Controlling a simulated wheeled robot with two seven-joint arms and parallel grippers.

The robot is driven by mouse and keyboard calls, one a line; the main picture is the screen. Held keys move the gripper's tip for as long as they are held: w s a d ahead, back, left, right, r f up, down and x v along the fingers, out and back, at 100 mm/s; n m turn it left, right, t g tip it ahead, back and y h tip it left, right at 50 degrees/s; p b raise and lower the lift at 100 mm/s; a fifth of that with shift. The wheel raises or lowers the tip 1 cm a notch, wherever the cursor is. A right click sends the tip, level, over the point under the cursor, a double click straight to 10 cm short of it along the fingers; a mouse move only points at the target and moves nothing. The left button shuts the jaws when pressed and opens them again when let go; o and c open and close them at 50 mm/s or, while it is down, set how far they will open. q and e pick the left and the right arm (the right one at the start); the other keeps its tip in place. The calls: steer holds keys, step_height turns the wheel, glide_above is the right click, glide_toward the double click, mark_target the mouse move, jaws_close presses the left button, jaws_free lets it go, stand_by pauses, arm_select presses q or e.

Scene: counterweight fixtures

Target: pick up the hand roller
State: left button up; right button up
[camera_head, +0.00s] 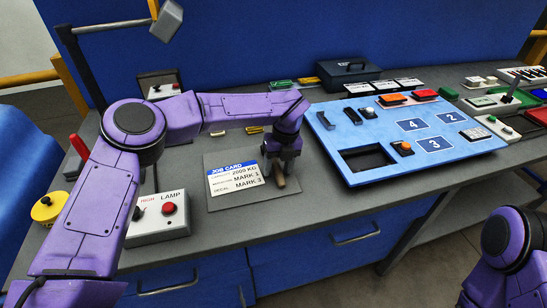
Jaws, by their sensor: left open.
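My left arm reaches in from the left, and its gripper (283,164) points down over the right part of the job card plate (226,196). The jaws are open. A small brown, handle-like piece (279,175) shows at the fingertips. It may be part of the hand roller, but the gripper hides much of it. I cannot tell whether the fingers touch it. Only a purple part of my right arm shows at the lower right; its gripper is out of view.
A light-blue panel (470,146) with numbered squares and a dark recess stands right of the gripper. A grey lamp box (160,228) with a red button stands to the left. A dark case (347,75) sits at the back. The grey counter's front strip is clear.

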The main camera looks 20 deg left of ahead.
mark_target(278, 166)
arm_select(q)
steer(key=shift+s, duration=0.1)
jaws_close()
step_height(278, 166, up, 9)
steer(key=shift+r+b, duration=0.1)
steer(key=shift+b, duration=0.85)
steer(key=shift+r, duration=0.45)
